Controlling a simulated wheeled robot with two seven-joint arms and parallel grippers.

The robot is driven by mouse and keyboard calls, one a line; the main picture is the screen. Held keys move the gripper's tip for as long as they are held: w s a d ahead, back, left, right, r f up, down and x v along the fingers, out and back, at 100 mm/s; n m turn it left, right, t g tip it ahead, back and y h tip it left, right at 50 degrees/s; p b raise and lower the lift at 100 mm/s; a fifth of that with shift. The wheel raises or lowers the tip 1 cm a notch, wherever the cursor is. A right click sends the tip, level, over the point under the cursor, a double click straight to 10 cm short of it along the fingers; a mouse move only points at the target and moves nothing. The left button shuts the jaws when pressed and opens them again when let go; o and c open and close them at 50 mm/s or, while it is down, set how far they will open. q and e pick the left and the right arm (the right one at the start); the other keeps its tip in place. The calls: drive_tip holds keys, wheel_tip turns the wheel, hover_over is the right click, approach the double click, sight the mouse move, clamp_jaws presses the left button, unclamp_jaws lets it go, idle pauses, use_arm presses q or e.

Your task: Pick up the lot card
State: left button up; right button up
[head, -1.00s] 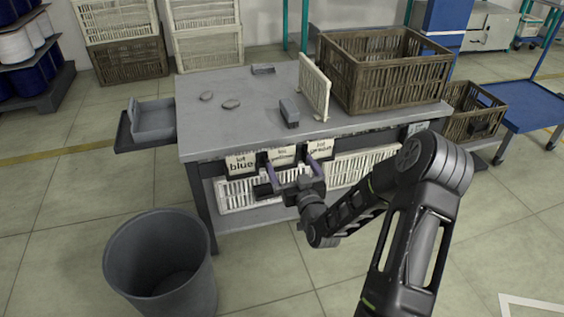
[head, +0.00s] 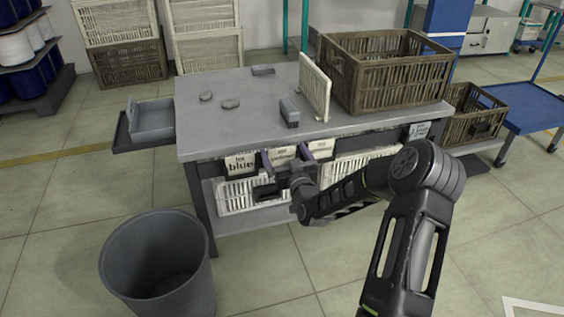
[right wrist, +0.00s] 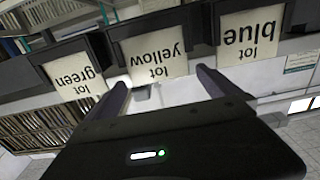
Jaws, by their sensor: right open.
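Three pale lot cards sit in dark holders along the table's front edge. The "lot blue" card (head: 240,163) is on the left in the head view, the "lot yellow" card (head: 283,154) in the middle and the "lot green" card (head: 321,149) on the right. In the right wrist view they appear upside down: green (right wrist: 75,77), yellow (right wrist: 157,58) and blue (right wrist: 250,36). My right gripper (head: 285,157) is open and empty, in front of the yellow card. In the right wrist view its fingers (right wrist: 163,82) straddle that card's lower part; contact cannot be told. My left gripper is not in view.
The grey table (head: 235,115) carries a brown crate (head: 385,75), an upright cream panel (head: 314,87) and small grey pieces. A white basket (head: 245,192) is on the lower shelf. A grey bin (head: 158,265) stands on the floor at front left.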

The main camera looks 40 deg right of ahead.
drive_tip(key=shift+w+d, duration=0.2)
drive_tip(key=shift+w, duration=0.35)
drive_tip(key=shift+c, duration=0.3)
drive_tip(key=c, duration=1.2)
